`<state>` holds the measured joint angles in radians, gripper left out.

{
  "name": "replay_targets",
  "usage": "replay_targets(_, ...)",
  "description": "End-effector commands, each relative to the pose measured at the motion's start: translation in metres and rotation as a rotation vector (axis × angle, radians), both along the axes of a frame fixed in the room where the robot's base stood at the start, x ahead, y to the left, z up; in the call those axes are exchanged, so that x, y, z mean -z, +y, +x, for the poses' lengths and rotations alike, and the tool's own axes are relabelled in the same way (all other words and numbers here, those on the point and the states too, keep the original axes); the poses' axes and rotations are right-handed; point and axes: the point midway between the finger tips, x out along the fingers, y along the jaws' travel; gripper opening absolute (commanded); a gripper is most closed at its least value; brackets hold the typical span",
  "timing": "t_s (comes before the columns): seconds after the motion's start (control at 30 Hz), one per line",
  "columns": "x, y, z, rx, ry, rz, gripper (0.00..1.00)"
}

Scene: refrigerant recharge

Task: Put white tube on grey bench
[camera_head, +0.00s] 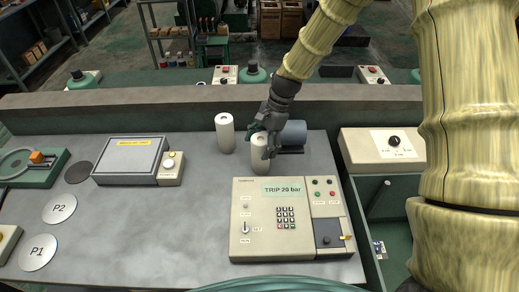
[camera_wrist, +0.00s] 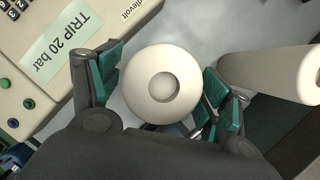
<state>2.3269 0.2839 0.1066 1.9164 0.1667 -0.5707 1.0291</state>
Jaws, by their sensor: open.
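A white tube (camera_head: 259,153) stands upright on the grey bench (camera_head: 140,222), behind the control box. My gripper (camera_head: 263,142) is at the tube's upper part. In the wrist view my gripper (camera_wrist: 162,92) is open, with a green-padded finger on each side of the white tube (camera_wrist: 162,84), whose round end with a recess faces the camera. A gap shows at the left finger; I cannot tell whether the right finger touches the tube. A second white tube (camera_head: 225,132) stands upright to the left, and it also shows at the right of the wrist view (camera_wrist: 270,72).
A control box (camera_head: 258,217) labelled TRIP 20 bar stands just in front. A dark grey cylinder (camera_head: 293,134) lies close behind on the right. A flat panel device (camera_head: 130,158) and round P1 (camera_head: 38,252) and P2 (camera_head: 60,208) discs are on the left. The bench's middle left is clear.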

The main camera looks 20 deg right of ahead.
Motion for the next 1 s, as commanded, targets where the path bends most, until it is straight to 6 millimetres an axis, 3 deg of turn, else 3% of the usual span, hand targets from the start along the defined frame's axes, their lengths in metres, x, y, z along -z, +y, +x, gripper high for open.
replay_targets(0.6,-0.076,-0.031,0.009,0.0,-0.004,-0.001,0.77)
replay_targets(1.0,-0.095,-0.038,0.011,0.0,0.0,0.0,0.77)
